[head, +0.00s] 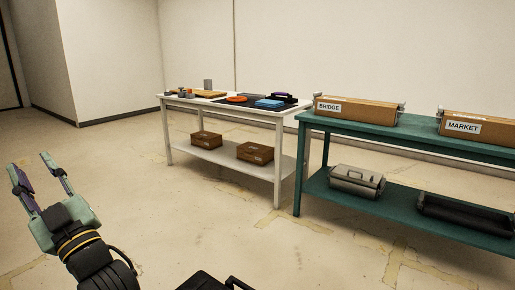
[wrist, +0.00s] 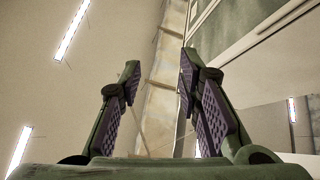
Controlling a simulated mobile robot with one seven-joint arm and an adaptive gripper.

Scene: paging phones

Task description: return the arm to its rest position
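My gripper (head: 36,176) is at the lower left of the head view, raised above the bare floor. Its two green fingers with purple pads stand apart, with nothing between them. The open fingers also show in the wrist view (wrist: 158,82), pointing toward the ceiling and upper wall with its light strips. My gripper is well apart from both tables and touches nothing.
A white table (head: 222,111) with small items on top and boxes below stands at the back. A teal table (head: 350,126) at right holds boxes labelled BRIDGE (head: 355,110) and MARKET (head: 478,128). The floor (head: 190,220) around my gripper is clear.

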